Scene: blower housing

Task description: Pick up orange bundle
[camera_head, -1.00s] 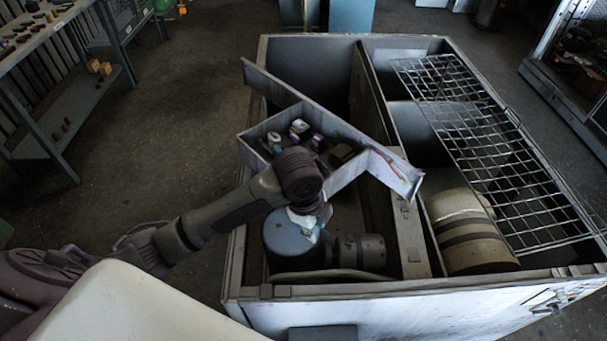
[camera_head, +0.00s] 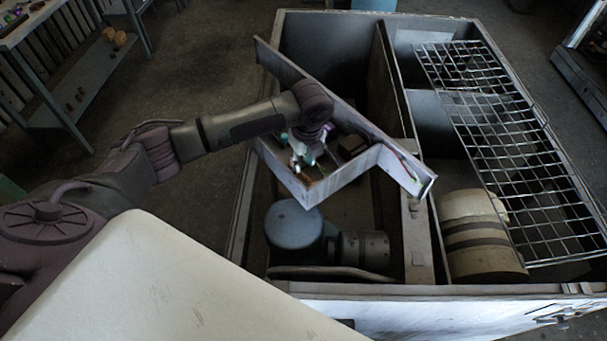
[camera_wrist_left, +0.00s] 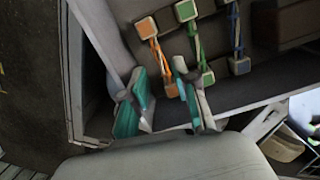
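The orange bundle (camera_wrist_left: 158,58) shows in the left wrist view as orange strands between two blocks with orange faces. It lies in a grey angled tray (camera_head: 335,183). A green bundle (camera_wrist_left: 196,45) and a blue bundle (camera_wrist_left: 236,38) lie to its right. My left gripper (camera_wrist_left: 161,88) is open, with teal pads on its fingers. The bundle's lower end shows between the fingers; I cannot tell whether they touch it. In the head view my left gripper (camera_head: 303,155) is over the tray and hides much of its contents. My right gripper is not in view.
The tray rests across a large open metal housing (camera_head: 300,292) with upright walls. A blue-topped cylinder (camera_head: 293,228) is below the tray. A wire grid (camera_head: 500,140) and a tan drum (camera_head: 478,235) are at the right. A dark brown block (camera_head: 352,146) is in the tray.

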